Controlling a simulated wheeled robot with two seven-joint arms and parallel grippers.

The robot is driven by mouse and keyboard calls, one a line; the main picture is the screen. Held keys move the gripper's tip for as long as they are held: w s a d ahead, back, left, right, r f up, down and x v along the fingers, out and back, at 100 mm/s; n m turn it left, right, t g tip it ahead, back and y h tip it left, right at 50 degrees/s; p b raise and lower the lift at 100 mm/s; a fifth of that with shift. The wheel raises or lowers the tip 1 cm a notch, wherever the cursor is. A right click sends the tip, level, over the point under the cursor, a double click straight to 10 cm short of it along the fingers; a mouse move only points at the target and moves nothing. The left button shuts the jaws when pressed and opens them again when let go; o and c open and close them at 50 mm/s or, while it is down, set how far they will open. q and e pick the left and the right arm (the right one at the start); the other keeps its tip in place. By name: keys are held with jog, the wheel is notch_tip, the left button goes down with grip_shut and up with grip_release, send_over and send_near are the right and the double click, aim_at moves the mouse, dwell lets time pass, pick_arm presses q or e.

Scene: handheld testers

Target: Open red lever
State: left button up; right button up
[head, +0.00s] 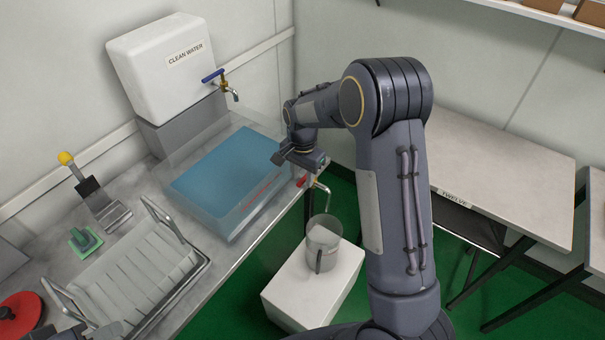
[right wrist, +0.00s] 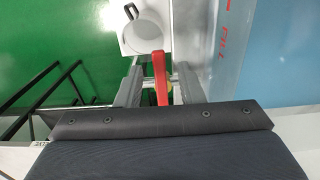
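The red lever (head: 301,181) sits on the tap at the front end of the clear tank (head: 215,213), just below my right gripper. In the right wrist view the red lever (right wrist: 160,76) stands between the two grey fingers of my right gripper (right wrist: 160,88), with a gap on each side. The right gripper is open around it. In the head view the right gripper (head: 308,172) points down at the tap, its fingertips partly hidden.
A clear jug (head: 322,246) stands on a white block (head: 285,295) below the tap; the jug also shows in the wrist view (right wrist: 143,32). A clean water container (head: 150,70) with a blue-handled tap is behind the tank. A dish rack (head: 140,275) is at left on the counter.

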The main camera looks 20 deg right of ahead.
grip_shut()
jog(key=shift+d, duration=0.1)
jog(key=shift+s+d+n+b, duration=0.3)
jog(key=shift+d+n, duration=0.75)
jog(key=shift+n, duration=1.6)
jog(key=shift+s+d+n+b, duration=0.15)
jog(key=shift+s+d+n, duration=0.6)
jog(key=shift+n, duration=1.95)
jog(key=shift+s+d+n+b, duration=0.15)
jog(key=shift+d+n, duration=1.15)
jog(key=shift+n, duration=1.35)
jog(key=shift+w, duration=0.15)
jog(key=shift+r, duration=0.1)
jog(key=shift+o, duration=0.2)
grip_release()
